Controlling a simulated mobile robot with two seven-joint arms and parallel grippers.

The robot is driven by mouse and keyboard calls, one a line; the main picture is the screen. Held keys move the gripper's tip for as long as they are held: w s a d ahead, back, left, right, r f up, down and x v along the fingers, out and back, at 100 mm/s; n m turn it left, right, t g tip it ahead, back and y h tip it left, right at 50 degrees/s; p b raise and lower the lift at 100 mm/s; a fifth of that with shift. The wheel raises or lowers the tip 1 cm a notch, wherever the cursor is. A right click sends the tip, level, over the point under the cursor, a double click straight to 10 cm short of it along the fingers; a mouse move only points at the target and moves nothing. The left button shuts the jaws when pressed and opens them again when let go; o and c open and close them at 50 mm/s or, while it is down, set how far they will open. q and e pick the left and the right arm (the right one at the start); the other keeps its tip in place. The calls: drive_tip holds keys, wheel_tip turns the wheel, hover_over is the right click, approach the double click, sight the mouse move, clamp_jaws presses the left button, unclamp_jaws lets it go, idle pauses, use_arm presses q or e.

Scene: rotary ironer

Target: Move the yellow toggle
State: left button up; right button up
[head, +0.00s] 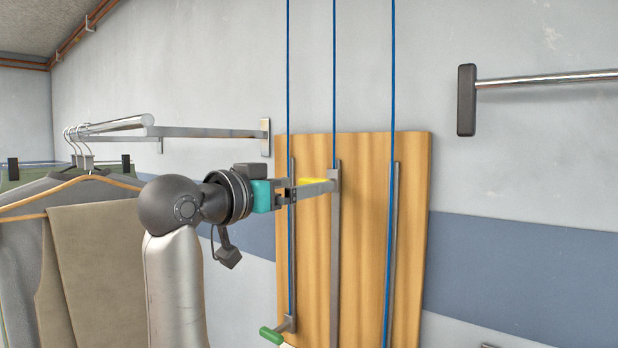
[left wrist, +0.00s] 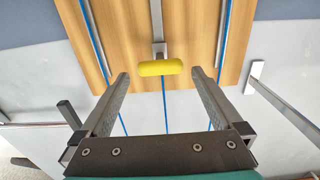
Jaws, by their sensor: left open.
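The yellow toggle (head: 313,181) sticks out from the middle rail on a wooden board. In the head view a finger of my left gripper (head: 326,187) hides part of it. In the left wrist view the yellow toggle (left wrist: 160,68) lies crosswise near the fingertips, centred between the two fingers. My left gripper (left wrist: 159,77) is open, with a visible gap on each side of the toggle, and holds nothing. My right gripper is in neither view.
The wooden board (head: 365,230) carries three rails with blue cords. A green toggle (head: 271,335) sits low on the left rail. Clothes on hangers (head: 85,260) hang at left under a metal rail (head: 200,132). Another bar (head: 545,79) projects at upper right.

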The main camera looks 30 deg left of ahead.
use_arm(q)
drive_tip(key=shift+w+d, duration=0.1)
drive_tip(key=shift+w, duration=1.45)
clamp_jaws()
